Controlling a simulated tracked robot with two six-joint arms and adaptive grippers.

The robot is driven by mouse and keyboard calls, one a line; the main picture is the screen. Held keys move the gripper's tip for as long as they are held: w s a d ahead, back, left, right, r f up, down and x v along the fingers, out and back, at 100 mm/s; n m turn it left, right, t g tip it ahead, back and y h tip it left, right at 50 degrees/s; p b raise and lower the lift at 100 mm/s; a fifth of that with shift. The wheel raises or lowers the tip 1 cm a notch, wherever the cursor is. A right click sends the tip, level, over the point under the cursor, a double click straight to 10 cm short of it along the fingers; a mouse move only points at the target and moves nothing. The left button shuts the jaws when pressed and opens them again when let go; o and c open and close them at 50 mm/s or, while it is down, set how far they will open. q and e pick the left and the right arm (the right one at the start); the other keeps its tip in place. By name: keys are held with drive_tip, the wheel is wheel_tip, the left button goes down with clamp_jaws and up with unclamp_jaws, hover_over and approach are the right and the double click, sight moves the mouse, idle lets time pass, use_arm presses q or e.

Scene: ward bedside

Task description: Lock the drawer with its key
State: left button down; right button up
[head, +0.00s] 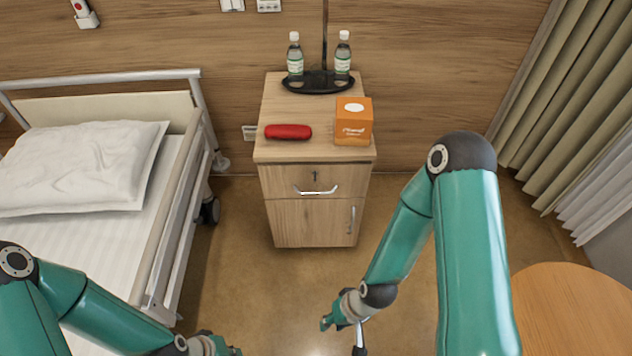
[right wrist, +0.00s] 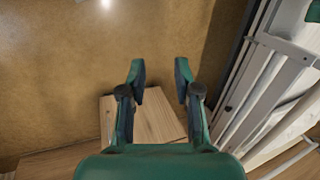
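The bedside cabinet (head: 280,233) stands against the wall with its top drawer (head: 280,180) flush with the front. A small dark key shape (head: 315,175) shows at the drawer's lock, above the silver handle (head: 317,191); its turn is too small to tell. My right gripper (head: 332,318) is in front of the cabinet and lower in the picture, apart from it. In the right wrist view its fingers (right wrist: 160,72) are spread with nothing between them. My left gripper (head: 226,349) is at the bottom edge, partly cut off, its fingers unclear.
On the cabinet are a red case (head: 288,132), an orange box (head: 353,122) and a black tray (head: 318,87) with two bottles. A bed (head: 95,220) stands left, a round table (head: 575,305) right. The floor (head: 255,285) before the cabinet is clear.

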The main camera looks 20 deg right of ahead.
drive_tip(key=w+f+t+h+b, duration=0.1)
drive_tip(key=w+f+t+b, duration=0.25)
drive_tip(key=w, duration=0.25)
drive_tip(key=w+d+f+t+h+b, duration=0.1)
drive_tip(key=w+f+t+b, duration=0.1)
drive_tip(key=w+b, duration=0.3)
drive_tip(key=w+f+t+h+b, duration=0.1)
drive_tip(key=w+f+t+b, duration=0.15)
drive_tip(key=w, duration=0.45)
drive_tip(key=w+d+r+t+h+b, duration=0.2)
drive_tip(key=w+t+b, duration=0.1)
drive_tip(key=w, duration=0.5)
drive_tip(key=w+d+r+t+h+b, duration=0.2)
drive_tip(key=w+d+t+b, duration=0.1)
drive_tip(key=w, duration=0.6)
drive_tip(key=w+d+r+m+t+h+b, duration=0.1)
drive_tip(key=w+d+r+t+h+b, duration=0.1)
drive_tip(key=w+b, duration=0.3)
drive_tip(key=shift+w+d+r+t, duration=0.1)
drive_tip(key=shift+w+d+t, duration=0.15)
drive_tip(key=shift+w, duration=0.8)
drive_tip(key=shift+w+d+r+t, duration=0.15)
drive_tip(key=shift+w+d, duration=0.1)
drive_tip(key=shift+w, duration=0.8)
